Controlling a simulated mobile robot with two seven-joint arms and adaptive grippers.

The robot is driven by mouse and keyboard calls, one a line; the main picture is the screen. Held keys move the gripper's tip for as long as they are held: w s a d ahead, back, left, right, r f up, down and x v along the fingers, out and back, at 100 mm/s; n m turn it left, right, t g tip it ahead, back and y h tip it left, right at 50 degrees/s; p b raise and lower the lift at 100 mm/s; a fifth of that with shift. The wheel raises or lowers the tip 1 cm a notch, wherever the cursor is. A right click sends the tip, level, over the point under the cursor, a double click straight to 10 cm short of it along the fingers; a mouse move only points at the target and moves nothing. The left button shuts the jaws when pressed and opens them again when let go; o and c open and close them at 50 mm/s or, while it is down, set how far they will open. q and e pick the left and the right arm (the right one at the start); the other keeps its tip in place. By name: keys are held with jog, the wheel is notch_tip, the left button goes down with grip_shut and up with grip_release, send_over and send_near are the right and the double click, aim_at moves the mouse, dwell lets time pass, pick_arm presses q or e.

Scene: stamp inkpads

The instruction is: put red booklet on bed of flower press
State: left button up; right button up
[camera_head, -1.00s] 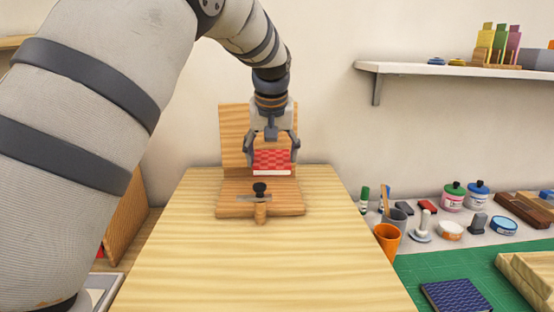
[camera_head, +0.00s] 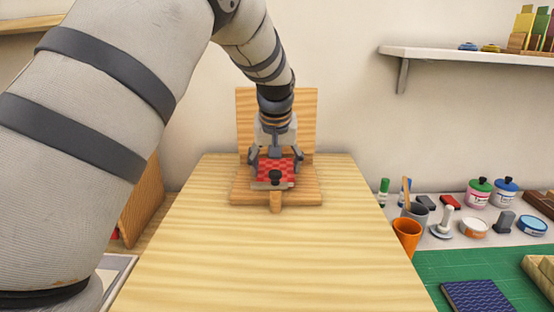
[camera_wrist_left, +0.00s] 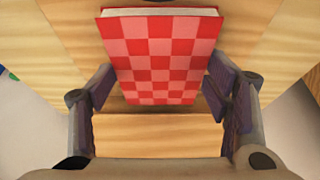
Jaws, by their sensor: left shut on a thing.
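The red checkered booklet (camera_head: 277,168) is held between the fingers of my left gripper (camera_head: 275,158), low over the wooden bed of the flower press (camera_head: 308,196). It lies about flat; I cannot tell whether it touches the bed. The press's upright wooden board (camera_head: 277,115) stands behind it, and a black knob (camera_head: 275,177) is in front. In the left wrist view the booklet (camera_wrist_left: 158,55) shows between the fingers of the gripper (camera_wrist_left: 158,88), which is shut on its sides. My right gripper is not in view.
The press stands on a pale wooden table (camera_head: 270,260) with bare room in front. To the right are an orange cup (camera_head: 407,236), several ink jars, a green mat (camera_head: 450,268) and a dark blue booklet (camera_head: 478,296). A wall shelf (camera_head: 460,56) hangs upper right.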

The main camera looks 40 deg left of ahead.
pick_arm(q)
jog(key=shift+f, duration=0.5)
dwell(0.3)
jog(key=o, duration=1.4)
